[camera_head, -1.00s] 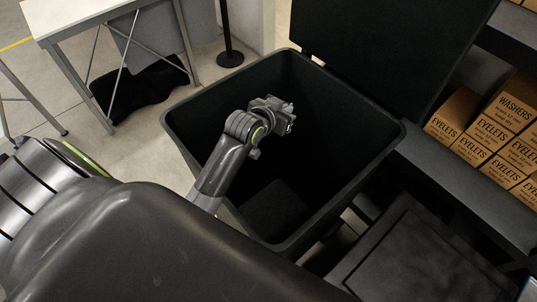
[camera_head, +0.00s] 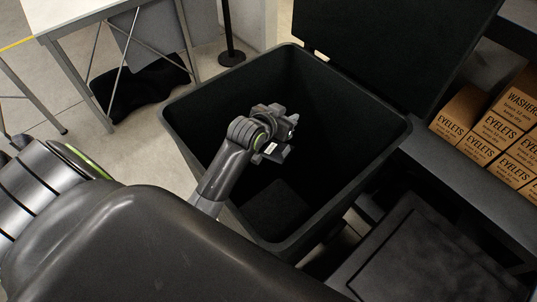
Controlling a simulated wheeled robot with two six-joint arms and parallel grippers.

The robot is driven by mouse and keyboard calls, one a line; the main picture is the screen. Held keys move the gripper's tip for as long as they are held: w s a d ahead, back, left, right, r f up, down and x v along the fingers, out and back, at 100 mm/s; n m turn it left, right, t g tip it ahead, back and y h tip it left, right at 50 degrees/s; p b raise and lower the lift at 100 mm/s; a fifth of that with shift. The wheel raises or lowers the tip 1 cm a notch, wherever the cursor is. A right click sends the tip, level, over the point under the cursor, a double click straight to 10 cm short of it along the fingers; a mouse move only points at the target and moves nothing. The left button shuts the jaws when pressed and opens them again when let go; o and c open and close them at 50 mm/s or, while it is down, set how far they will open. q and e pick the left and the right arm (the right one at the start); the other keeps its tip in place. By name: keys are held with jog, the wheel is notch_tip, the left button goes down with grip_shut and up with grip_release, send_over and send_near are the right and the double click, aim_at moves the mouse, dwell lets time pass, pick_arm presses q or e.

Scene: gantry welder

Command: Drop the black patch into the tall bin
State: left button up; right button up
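The tall bin (camera_head: 183,137) is a black, square, open-topped container in the middle of the head view, with its dark lid (camera_head: 385,45) raised at the back. My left gripper (camera_head: 290,128) is over the bin's opening, inside the outline of its rim and apart from its walls. It is seen from behind, and its fingertips are hard to make out against the dark interior, so I cannot tell whether it is open or shut. I cannot pick out the black patch in the gripper or in the dark bin. My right gripper is out of view.
A white table (camera_head: 75,14) stands at the upper left with a crumpled black thing (camera_head: 145,88) on the floor beneath it. A post (camera_head: 228,30) stands behind the bin. Shelves at right hold cardboard boxes (camera_head: 490,130). A dark flat-topped unit (camera_head: 410,255) is at lower right.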

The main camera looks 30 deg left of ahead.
pick_arm(q)
jog(key=shift+s, duration=0.1)
jog(key=p+v, duration=0.1)
jog(key=v, duration=1.6)
dwell(0.4)
